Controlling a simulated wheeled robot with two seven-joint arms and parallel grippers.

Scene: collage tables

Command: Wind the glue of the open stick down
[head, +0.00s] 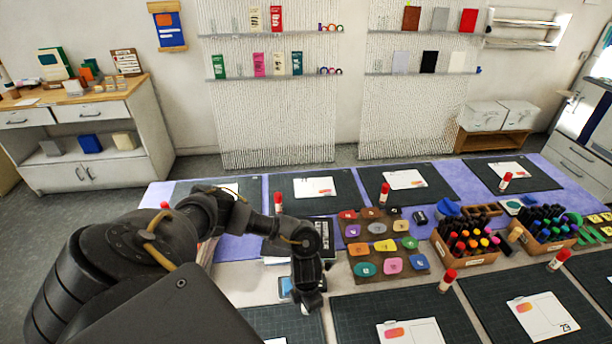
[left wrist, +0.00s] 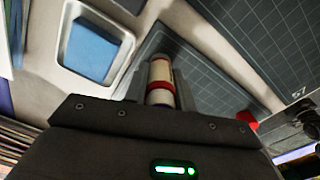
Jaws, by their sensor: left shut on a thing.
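My left gripper (head: 308,298) is low over the near side of the table, left of the colour board. In the left wrist view the gripper (left wrist: 160,84) is shut on a glue stick (left wrist: 160,72), with one finger on either side. The stick is white with a red band, and the end facing away shows pale, with no red cap on it. I cannot tell how far the glue stands out. A small red piece (left wrist: 247,118), perhaps a cap, shows to the right. My right gripper is not in view.
A blue block (left wrist: 90,48) lies in a white tray beside the gripper. Dark mats (head: 398,310) with cards and red-capped glue sticks (head: 447,281) line the table. A board of coloured pieces (head: 362,251) and marker crates (head: 467,259) stand to the right.

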